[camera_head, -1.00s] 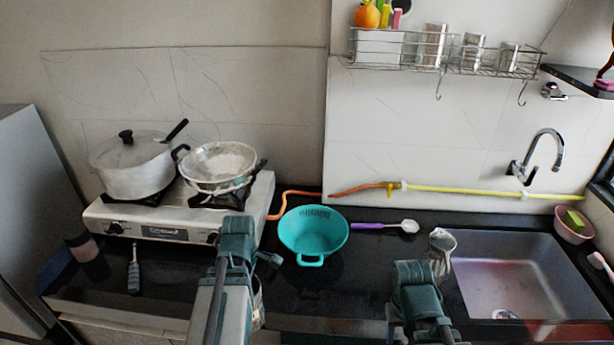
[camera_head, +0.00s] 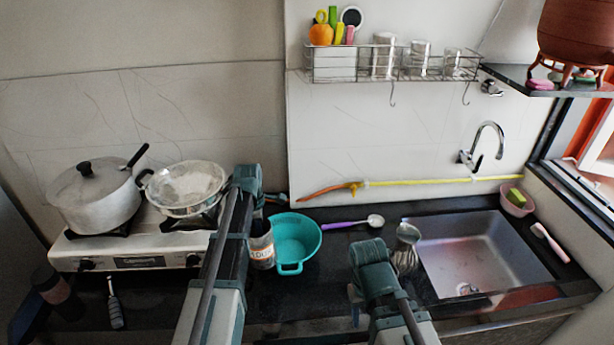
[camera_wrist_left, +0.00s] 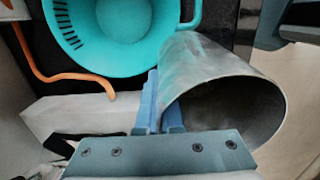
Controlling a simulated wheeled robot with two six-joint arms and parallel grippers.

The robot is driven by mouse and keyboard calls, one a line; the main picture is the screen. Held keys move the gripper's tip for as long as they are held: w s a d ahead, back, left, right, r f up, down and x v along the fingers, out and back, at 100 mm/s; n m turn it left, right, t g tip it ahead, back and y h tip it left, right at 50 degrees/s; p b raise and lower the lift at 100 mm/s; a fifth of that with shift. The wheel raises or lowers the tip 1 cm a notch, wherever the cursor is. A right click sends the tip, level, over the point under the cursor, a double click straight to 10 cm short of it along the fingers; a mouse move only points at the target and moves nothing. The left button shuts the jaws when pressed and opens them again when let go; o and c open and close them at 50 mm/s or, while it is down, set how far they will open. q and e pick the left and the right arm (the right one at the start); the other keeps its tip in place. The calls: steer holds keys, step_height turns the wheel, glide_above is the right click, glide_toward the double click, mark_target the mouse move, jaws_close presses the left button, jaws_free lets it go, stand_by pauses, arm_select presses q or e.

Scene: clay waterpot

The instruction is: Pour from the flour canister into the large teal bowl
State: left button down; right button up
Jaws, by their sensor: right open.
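The flour canister (camera_head: 262,246) is a grey cylinder with a pale label. In the head view it is close to upright, just left of the large teal bowl (camera_head: 296,240) and partly behind my left arm. In the left wrist view, my left gripper (camera_wrist_left: 161,88) is closed on the wall of the canister (camera_wrist_left: 215,62). Its open mouth shows bare grey inner wall; no flour is visible. The bowl (camera_wrist_left: 125,35) lies beyond the fingers, and its inside looks empty. My right gripper (camera_head: 358,294) is open, low over the front counter, its fingers mostly hidden by its wrist.
A metal jug (camera_head: 406,248) stands between my right arm and the sink (camera_head: 480,255). A purple-handled spoon (camera_head: 352,223) lies right of the bowl. The stove (camera_head: 130,250) holds a lidded pot (camera_head: 95,197) and a pan (camera_head: 187,187). Dark counter is clear before the bowl.

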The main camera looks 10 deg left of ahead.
arm_select(q)
steer(key=w+d+r+p, duration=0.2)
steer(key=w+d+r, duration=0.1)
steer(key=w+d, duration=0.3)
steer(key=w+d+r+p, duration=0.3)
steer(key=w+d, duration=0.2)
steer(key=w, duration=0.5)
steer(key=shift+w+d+r+n+h, duration=0.25)
steer(key=shift+d+n+h, duration=0.05)
steer(key=shift+d, duration=0.1)
arm_select(e)
step_height(320, 180, up, 6)
steer(key=shift+r, duration=0.2)
arm_select(q)
steer(key=shift+f, duration=0.1)
arm_select(e)
steer(key=shift+f, duration=0.1)
